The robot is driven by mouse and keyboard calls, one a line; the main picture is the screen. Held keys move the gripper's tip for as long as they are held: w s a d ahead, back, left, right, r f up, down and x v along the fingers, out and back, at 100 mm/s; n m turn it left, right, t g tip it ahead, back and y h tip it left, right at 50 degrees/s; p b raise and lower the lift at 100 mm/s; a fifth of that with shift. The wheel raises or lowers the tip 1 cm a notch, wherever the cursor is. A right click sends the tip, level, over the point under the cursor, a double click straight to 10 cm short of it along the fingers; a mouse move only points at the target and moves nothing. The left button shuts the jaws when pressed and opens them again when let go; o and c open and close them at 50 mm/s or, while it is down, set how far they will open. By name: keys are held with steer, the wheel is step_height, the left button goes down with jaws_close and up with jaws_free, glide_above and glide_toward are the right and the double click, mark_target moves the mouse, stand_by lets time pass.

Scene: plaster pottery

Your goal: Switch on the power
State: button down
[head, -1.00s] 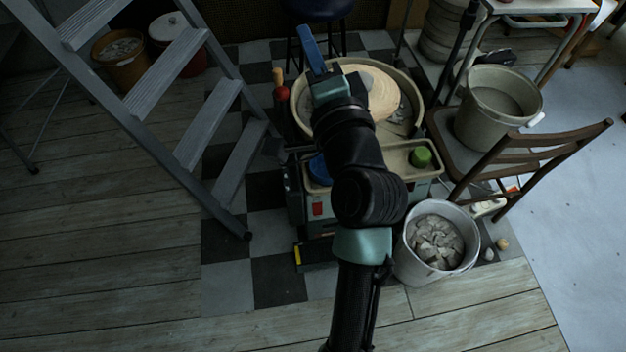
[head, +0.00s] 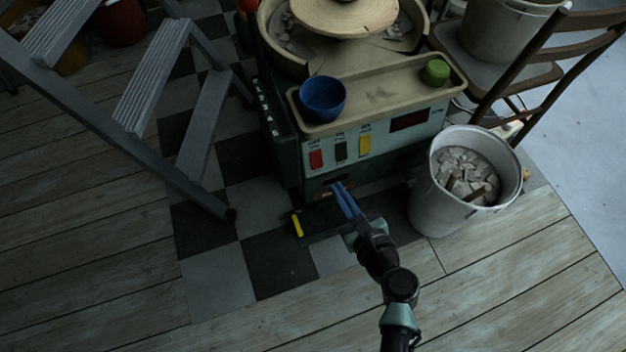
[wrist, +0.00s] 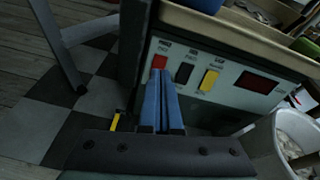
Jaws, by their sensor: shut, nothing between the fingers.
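The pottery wheel's front panel (head: 385,135) carries a red switch (head: 316,159), a black switch (head: 341,151), a yellow switch (head: 364,145) and a dark red display (head: 409,120). The red switch (wrist: 160,62), black switch (wrist: 184,73) and yellow switch (wrist: 209,80) also show in the wrist view. Their labels are too small to read surely. My gripper (head: 338,186) is shut and empty, in front of the panel and below the switches in the head view. In the wrist view the blue fingertips (wrist: 163,80) appear just under the red switch; I cannot tell whether they touch the panel.
A blue bowl (head: 322,98) and a green sponge-like piece (head: 435,72) sit on the tray above the panel. A black pedal with yellow edge (head: 297,225) lies on the floor. A bucket of clay pieces (head: 438,205) stands right, a stepladder (head: 150,170) left.

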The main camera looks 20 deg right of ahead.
mark_target(318, 166)
step_height(318, 166, down, 6)
steer(key=s+m+b, duration=0.1)
steer(key=s+m, duration=0.1)
steer(key=shift+s+d+r+m+h, duration=0.15)
steer(key=shift+s+d+m+h, duration=0.05)
steer(key=shift+d+m+h, duration=0.1)
steer(key=shift+w+b, duration=0.1)
steer(key=shift+b, duration=0.2)
steer(key=b+x, duration=0.2)
steer(key=x, duration=0.2)
steer(key=b+x, duration=0.2)
steer(key=x, duration=0.2)
steer(key=b+x, duration=0.3)
steer(key=x, duration=0.1)
steer(key=shift+w+a+f, duration=0.1)
steer(key=shift+w+f, duration=0.1)
steer(key=shift+f, duration=0.25)
steer(key=shift+w+b, duration=0.45)
steer(key=shift+w, duration=0.2)
